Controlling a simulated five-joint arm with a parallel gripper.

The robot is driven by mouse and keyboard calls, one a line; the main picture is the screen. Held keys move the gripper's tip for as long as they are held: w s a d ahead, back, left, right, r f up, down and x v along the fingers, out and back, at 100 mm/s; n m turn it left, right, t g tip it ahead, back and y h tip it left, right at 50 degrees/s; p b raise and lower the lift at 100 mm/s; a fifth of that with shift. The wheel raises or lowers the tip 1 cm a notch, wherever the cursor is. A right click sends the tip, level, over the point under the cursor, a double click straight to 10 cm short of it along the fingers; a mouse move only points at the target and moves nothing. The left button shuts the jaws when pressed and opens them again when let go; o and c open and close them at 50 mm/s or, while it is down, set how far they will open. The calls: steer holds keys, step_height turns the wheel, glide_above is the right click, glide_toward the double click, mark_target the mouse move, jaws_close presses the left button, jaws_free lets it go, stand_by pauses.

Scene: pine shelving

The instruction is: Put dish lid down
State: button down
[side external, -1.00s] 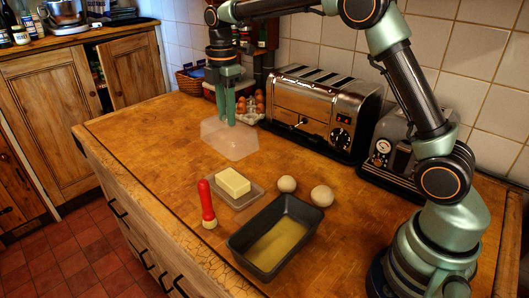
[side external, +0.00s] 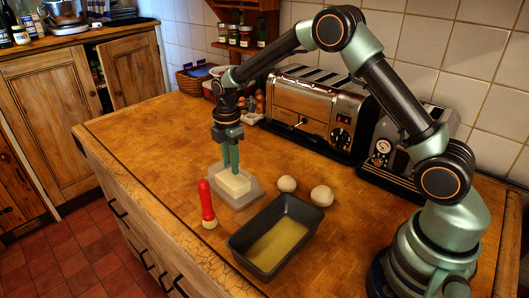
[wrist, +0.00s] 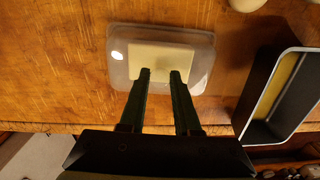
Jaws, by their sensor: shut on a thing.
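The clear, see-through dish lid (side external: 214,178) is over the butter dish (side external: 243,204), with the pale yellow butter (side external: 236,186) showing through it. In the wrist view the lid (wrist: 120,72) lines up roughly with the dish around the butter (wrist: 160,57). I cannot tell whether the lid rests on the dish or hangs just above it. My gripper (side external: 231,168) points straight down over the butter and is shut on the lid. Its fingertips also show in the wrist view (wrist: 160,76). The lid's grip is hard to see between the fingers.
A toaster (side external: 315,110) stands at the back. The counter's left part is clear.

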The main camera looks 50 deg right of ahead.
steer(key=shift+f, duration=0.1)
steer(key=c, duration=0.6)
jaws_free()
steer(key=s+r+m+t, duration=0.1)
steer(key=s+r+m, duration=0.1)
steer(key=r, duration=0.7)
steer(key=s+r+m, duration=0.2)
steer(key=r, duration=0.6)
steer(key=shift+s+d+r+m+t, duration=0.3)
steer(key=shift+s+m+t, duration=0.45)
steer(key=shift+s+m, duration=1.8)
steer(key=shift+s+d+r+m+t, duration=0.3)
steer(key=shift+s+m+t, duration=0.5)
steer(key=shift+s+m, duration=1.75)
steer(key=shift+s+d+r+m+t, duration=0.3)
steer(key=shift+s+m+t, duration=0.8)
steer(key=shift+s, duration=2.6)
